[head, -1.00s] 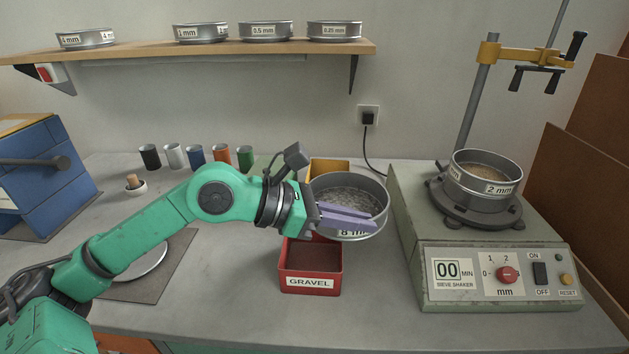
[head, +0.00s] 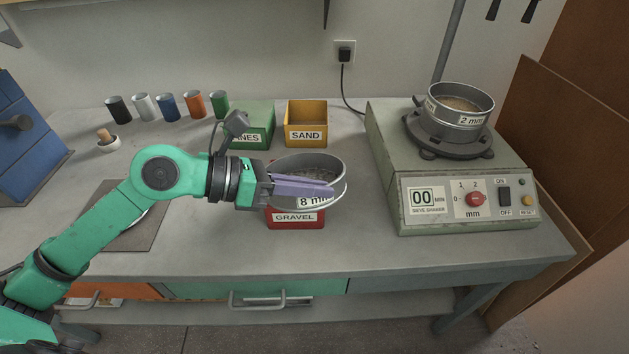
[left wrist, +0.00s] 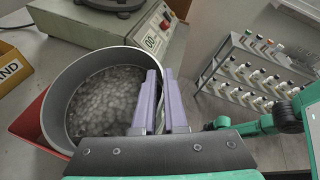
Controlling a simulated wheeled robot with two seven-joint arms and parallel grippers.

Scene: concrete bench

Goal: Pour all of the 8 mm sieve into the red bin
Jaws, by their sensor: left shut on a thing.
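The 8 mm sieve (head: 316,201) is a round metal pan holding grey gravel. In the left wrist view the sieve (left wrist: 62,92) shows its gravel lying inside. My left gripper (head: 305,187) is shut on the sieve's wall, its purple fingers at the near side. The sieve is held above the red bin (head: 295,219), labelled GRAVEL, and hides most of its opening. The red bin also shows under the sieve in the left wrist view (left wrist: 27,125). The sieve looks about level in the head view. My right gripper is not in view.
A yellow SAND bin (head: 306,135) and a green bin (head: 256,139) stand behind. The sieve shaker (head: 455,205) with a 2 mm sieve (head: 468,121) on top is at the right. Several small cups line the back left. The bench front is clear.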

